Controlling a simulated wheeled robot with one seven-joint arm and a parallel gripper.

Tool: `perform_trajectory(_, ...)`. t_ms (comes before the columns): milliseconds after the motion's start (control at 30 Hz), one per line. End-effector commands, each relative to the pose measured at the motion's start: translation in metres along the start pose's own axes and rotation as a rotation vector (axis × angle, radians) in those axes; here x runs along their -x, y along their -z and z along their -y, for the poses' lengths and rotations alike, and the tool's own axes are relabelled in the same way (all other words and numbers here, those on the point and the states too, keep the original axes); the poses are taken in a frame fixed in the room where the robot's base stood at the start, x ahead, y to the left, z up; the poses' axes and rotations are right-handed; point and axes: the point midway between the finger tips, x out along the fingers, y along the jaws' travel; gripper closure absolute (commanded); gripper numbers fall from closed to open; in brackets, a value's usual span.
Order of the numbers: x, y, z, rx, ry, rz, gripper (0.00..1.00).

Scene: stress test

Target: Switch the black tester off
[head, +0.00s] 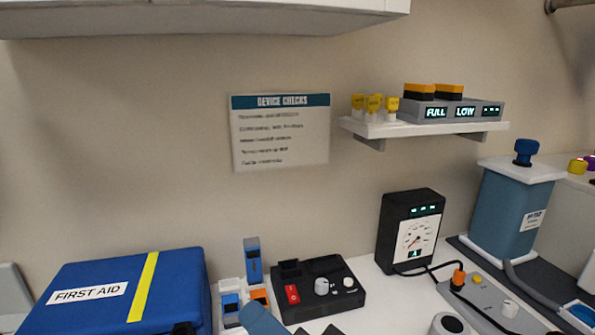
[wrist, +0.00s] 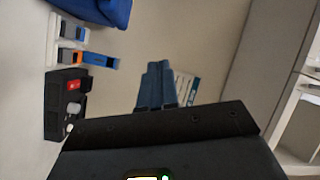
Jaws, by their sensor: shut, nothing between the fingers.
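A low black unit (head: 345,305) with a red rocker switch (head: 292,293) and pale knobs lies on the counter, just right of the orange and blue blocks. It also shows at the left of the wrist view (wrist: 53,120), its red switch (wrist: 79,86) uncovered. An upright black meter (head: 392,232) with a white dial and lit green display stands behind it to the right. I cannot tell which of the two is the tester, or the rocker's position. My gripper's blue fingers (wrist: 157,68) are together and empty, apart from both units.
A blue first aid case (head: 175,285) stands at the left. A grey panel (head: 490,300) with an orange plug and black cable lies at the right, by a teal canister (head: 500,212). A wall shelf (head: 400,129) holds yellow-topped pieces and a lit display box.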

Motion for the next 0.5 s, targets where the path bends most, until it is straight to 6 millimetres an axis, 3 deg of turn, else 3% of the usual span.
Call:
perform_trajectory(200, 0.058, -0.009, -0.059, 0.049, -0.147, -0.175, 1.0)
perform_trajectory(500, 0.162, -0.031, -0.118, 0.242, -0.401, -0.315, 1.0)
